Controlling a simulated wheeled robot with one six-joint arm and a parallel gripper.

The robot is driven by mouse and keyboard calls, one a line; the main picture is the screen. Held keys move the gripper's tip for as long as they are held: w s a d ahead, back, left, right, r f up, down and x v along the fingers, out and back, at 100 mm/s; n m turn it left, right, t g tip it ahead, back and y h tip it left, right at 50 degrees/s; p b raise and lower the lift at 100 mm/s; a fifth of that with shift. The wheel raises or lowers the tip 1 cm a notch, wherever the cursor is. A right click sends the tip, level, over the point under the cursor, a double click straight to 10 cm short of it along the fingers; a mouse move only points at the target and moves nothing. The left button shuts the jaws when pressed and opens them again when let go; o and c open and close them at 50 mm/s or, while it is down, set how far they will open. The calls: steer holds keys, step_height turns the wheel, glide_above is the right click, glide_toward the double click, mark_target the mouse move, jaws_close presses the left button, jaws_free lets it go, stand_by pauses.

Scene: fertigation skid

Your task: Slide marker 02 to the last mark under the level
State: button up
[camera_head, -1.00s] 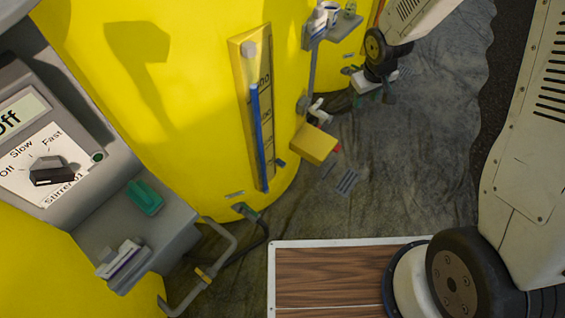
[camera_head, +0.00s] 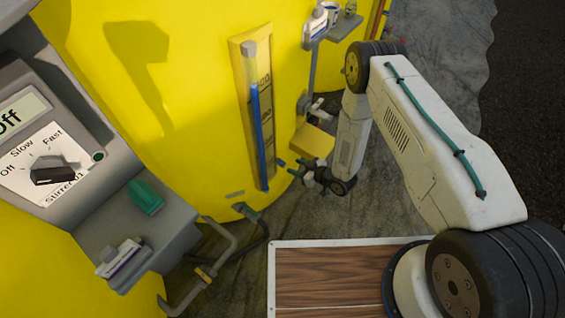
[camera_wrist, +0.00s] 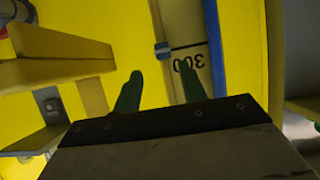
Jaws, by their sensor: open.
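The sight gauge (camera_head: 254,120) is on the yellow tank, with a blue level column (camera_head: 262,140) in its tube. In the wrist view the gauge scale (camera_wrist: 186,25) appears upside down, with "300" beside a black line. A small blue slider (camera_wrist: 162,48) sits on a rail at the scale's edge, level with that line; its number is not readable. It also shows low beside the gauge in the head view (camera_head: 281,162). My gripper (camera_wrist: 161,70) is open, its green fingertips short of the slider, which appears between them. In the head view my gripper (camera_head: 301,168) is right of the slider.
A yellow block (camera_head: 314,141) juts out just above my gripper. A shelf (camera_head: 330,29) with bottles and a cup is higher up. The grey stirrer control box (camera_head: 50,150) is at left, and pipes (camera_head: 215,255) run low in front of the tank.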

mark_target(281, 162)
steer(key=shift+t+y, duration=0.3)
steer(key=shift+y, duration=0.1)
steer(key=x, duration=0.8)
steer(key=shift+s+a, duration=0.1)
steer(key=shift+s, duration=0.15)
jaws_close()
steer(key=shift+r, duration=0.1)
